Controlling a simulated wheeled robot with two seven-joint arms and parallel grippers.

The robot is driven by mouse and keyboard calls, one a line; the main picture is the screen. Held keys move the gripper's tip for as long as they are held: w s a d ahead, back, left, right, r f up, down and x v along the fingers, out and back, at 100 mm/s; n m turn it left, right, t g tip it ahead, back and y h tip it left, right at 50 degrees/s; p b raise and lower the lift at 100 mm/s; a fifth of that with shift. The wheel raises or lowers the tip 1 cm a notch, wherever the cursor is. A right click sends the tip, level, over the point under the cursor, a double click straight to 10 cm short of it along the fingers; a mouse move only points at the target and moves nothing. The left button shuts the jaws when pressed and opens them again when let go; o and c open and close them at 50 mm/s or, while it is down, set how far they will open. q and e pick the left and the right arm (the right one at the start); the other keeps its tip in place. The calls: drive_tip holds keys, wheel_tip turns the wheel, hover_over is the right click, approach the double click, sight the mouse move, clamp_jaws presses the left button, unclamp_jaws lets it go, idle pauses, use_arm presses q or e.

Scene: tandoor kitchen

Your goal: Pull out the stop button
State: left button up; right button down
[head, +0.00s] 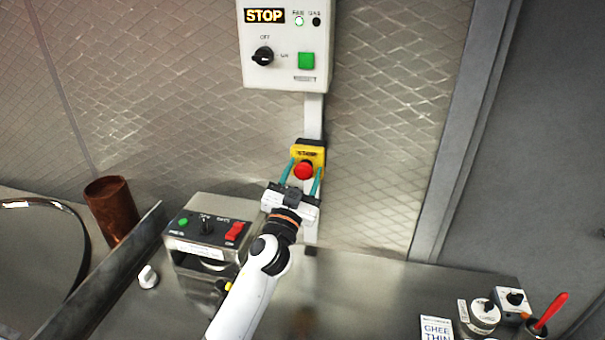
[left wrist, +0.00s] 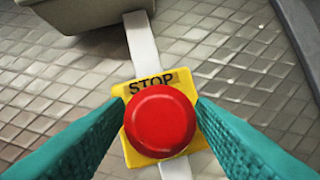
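The stop button (head: 303,171) is a round red knob on a yellow box (head: 308,151) fixed to a pale vertical strip on the wall. In the left wrist view the red knob (left wrist: 160,121) sits in front of the yellow plate (left wrist: 184,85) marked STOP. My left gripper (head: 303,168) is open, with its teal fingers pointing at the box, one on each side of the knob. In the left wrist view the fingertips (left wrist: 160,108) flank the knob closely; I cannot tell whether they touch it. My right gripper is not in view.
A control box (head: 285,75) with a STOP sign, a black dial and a green button hangs above. A metal unit (head: 205,250) with a red switch stands on the counter at left, near a copper cup (head: 112,208). Small containers stand at lower right.

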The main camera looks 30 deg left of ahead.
use_arm(q)
clamp_jaws()
drive_tip(key=shift+s+d+f, duration=0.1)
drive_tip(key=shift+s+d, duration=0.1)
drive_tip(key=shift+s, duration=0.55)
drive_tip(key=shift+c, duration=0.7)
unclamp_jaws()
drive_tip(key=shift+o, duration=1.9)
drive_tip(key=shift+s, duration=0.15)
